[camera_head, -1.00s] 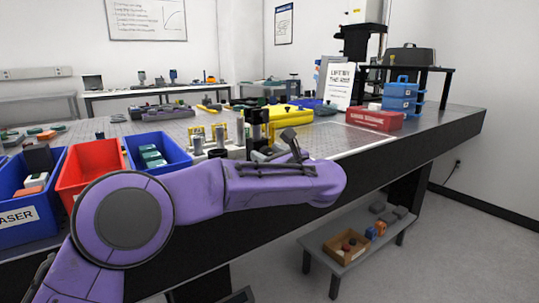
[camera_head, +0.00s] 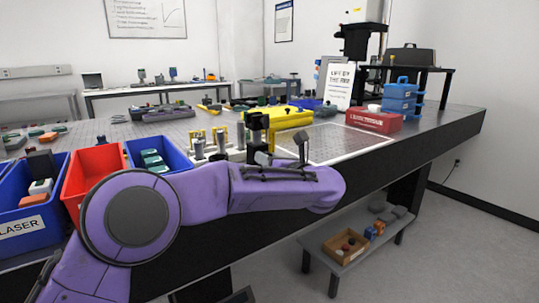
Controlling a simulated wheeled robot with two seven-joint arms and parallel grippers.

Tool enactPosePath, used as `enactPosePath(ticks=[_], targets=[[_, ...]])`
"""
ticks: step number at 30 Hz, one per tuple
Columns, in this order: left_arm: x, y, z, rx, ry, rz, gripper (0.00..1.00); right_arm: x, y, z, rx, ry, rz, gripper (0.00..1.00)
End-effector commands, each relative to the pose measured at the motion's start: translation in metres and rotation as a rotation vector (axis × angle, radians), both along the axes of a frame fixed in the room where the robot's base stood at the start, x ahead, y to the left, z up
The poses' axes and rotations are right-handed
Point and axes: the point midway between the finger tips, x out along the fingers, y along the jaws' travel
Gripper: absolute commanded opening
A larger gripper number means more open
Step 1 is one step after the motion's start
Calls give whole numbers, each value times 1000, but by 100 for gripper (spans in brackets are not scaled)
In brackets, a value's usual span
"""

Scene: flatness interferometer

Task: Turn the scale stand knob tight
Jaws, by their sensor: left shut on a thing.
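My left arm comes in from the left, purple, and crosses in front of the near table edge. Dark grey parts of my left gripper (camera_head: 278,162) show just above the forearm, beside a black upright stand (camera_head: 257,128). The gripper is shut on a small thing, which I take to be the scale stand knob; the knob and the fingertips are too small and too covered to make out. The lower part of the stand is hidden behind my arm. My right gripper is not in view.
Blue bin (camera_head: 161,146) and red bin (camera_head: 96,164) stand at the left. Small posts (camera_head: 198,145) and a yellow case (camera_head: 285,121) are near the stand. A red box (camera_head: 373,121) lies right.

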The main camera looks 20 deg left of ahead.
Motion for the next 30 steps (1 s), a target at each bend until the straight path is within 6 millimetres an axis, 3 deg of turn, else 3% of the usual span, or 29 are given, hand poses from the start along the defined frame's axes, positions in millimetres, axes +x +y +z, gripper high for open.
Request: enactPosePath(ticks=[30], targets=[[0,-1,4,566,725,-2,3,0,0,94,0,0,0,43]])
